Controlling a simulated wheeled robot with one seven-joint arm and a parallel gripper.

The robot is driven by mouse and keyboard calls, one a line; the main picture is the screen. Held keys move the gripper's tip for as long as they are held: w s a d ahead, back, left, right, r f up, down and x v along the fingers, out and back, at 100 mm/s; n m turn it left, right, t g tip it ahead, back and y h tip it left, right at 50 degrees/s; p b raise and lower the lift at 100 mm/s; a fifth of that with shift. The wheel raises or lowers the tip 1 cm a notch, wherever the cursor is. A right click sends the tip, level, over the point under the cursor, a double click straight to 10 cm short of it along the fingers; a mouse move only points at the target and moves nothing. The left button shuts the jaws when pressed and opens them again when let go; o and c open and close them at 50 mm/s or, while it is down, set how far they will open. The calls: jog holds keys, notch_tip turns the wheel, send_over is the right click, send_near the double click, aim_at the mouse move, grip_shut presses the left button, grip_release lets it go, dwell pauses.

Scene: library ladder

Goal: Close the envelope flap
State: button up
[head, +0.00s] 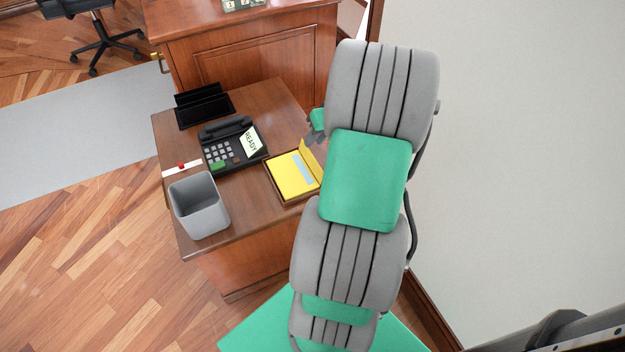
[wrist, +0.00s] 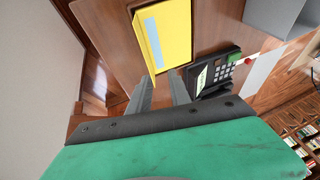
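The yellow envelope (head: 284,177) lies in a shallow brown tray (head: 291,201) on the wooden desk, with a light blue strip showing inside it. Its flap (head: 307,154) stands up along the far right edge, so the envelope is open. In the wrist view the envelope (wrist: 174,32) lies beyond my fingers, with the flap (wrist: 149,48) seen as a narrow darker band. My gripper (wrist: 161,76) has its two fingers apart with nothing between them. In the head view my gripper (head: 314,137) is close behind the flap, partly hidden by my arm. Contact with the flap cannot be told.
A black desk phone (head: 232,145) with a "READY" card stands left of the envelope. A grey bin (head: 198,205) is at the front left and a black holder (head: 203,105) at the back. A plain wall (head: 510,150) is close on the right.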

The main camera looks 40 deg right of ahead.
aim_at(311, 160)
jog(key=f, duration=0.3)
jog(key=w+f+b, duration=0.1)
jog(key=f, duration=0.2)
jog(key=w+d+f+b, duration=0.1)
jog(key=f, duration=0.3)
jog(key=shift+w, duration=0.25)
jog(key=shift+c, duration=0.2)
grip_shut()
dwell(0.6)
